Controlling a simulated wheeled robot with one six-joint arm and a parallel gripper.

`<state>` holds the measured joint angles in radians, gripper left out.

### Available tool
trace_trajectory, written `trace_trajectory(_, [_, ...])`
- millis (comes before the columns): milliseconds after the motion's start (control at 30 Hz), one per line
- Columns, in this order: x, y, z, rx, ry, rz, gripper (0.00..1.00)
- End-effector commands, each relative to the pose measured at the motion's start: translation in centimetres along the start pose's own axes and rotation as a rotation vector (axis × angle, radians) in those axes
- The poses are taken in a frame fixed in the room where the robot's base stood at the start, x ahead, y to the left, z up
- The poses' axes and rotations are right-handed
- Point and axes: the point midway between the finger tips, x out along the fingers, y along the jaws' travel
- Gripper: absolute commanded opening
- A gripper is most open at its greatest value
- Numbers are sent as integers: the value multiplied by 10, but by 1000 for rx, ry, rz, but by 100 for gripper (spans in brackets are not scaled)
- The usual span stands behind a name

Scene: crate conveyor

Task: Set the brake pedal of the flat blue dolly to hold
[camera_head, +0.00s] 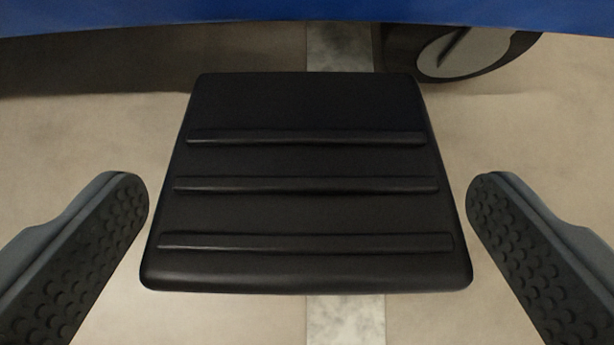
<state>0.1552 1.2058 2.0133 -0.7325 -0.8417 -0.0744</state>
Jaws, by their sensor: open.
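The black brake pedal (308,215) fills the middle of the view, a flat plate with three raised ribs across it. It sits in front of the edge of the flat blue dolly (300,12), which shows along the top. My gripper (308,200) is open, with one studded finger on the left of the pedal and one on the right. A narrow gap of floor shows between each fingertip and the pedal's side. I cannot tell how far above or below the pedal the fingers are. How the pedal joins the dolly is hidden.
A dark wheel with a grey hub (465,52) stands under the dolly at the upper right. The beige floor (540,130) is clear around the pedal. A pale strip (345,320) runs along the floor beneath the pedal. The space under the dolly is in shadow.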

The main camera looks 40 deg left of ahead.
Motion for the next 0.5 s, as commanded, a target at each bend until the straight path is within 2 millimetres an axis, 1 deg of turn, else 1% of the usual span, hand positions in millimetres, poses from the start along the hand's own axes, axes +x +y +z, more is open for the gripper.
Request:
trace_trajectory(267, [1, 0, 0, 0, 0, 0, 99])
trace_trajectory(300, [1, 0, 0, 0, 0, 0, 91])
trace_trajectory(367, [1, 0, 0, 0, 0, 0, 79])
trace_trajectory(500, [1, 0, 0, 0, 0, 0, 52])
